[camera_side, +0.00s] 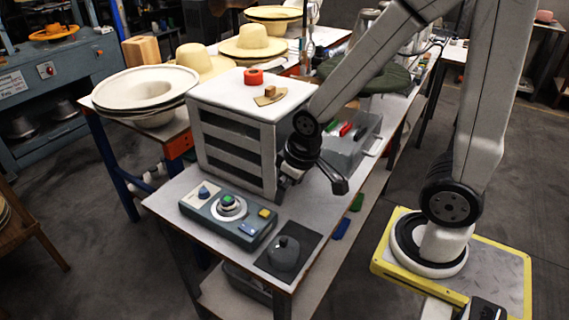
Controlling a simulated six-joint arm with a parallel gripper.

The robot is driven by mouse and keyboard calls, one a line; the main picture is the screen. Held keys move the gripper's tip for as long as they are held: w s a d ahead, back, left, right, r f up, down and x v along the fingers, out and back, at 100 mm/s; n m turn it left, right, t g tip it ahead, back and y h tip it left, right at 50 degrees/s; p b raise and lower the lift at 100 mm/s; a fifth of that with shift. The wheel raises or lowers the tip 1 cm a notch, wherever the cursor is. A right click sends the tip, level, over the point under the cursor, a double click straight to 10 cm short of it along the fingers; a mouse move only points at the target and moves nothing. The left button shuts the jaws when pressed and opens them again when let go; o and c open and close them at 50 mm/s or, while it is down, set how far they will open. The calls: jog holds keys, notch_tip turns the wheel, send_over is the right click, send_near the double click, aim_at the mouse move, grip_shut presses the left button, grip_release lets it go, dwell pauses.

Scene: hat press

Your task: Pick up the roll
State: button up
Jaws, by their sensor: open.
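A small red roll (253,77), with a dark hole in its top, lies on the top of the white cabinet (207,92). It is near the middle of the back part of that top. My gripper (312,186) is open, with no object visible between its fingers. It hangs low beside the cabinet's right side, over the table, well below the roll and to the right of it. The near finger partly hides the cabinet's lower right corner.
A wooden piece (270,95) lies on the cabinet top, nearer my arm than the roll. A control box (228,217) with buttons and a grey rounded object (285,253) on a dark mat are in front. A grey bin (345,148) stands behind my gripper. Straw hats (252,42) stand behind the cabinet.

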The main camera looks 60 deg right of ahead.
jog(key=w+a+f+m+t+h, duration=0.1)
jog(key=w+a+f+m+t, duration=0.15)
jog(key=w, duration=0.65)
jog(key=w+a+f+m+t+h, duration=0.1)
jog(key=w+a+m+t, duration=0.25)
jog(key=w, duration=0.65)
jog(key=m+g+h, duration=0.3)
jog(key=m+h, duration=0.4)
jog(key=h, duration=0.3)
send_near(227, 201)
jog(key=d, duration=0.2)
jog(key=shift+w+d+f, duration=0.95)
jog(key=shift+w+d, duration=0.05)
jog(key=shift+x, duration=2.6)
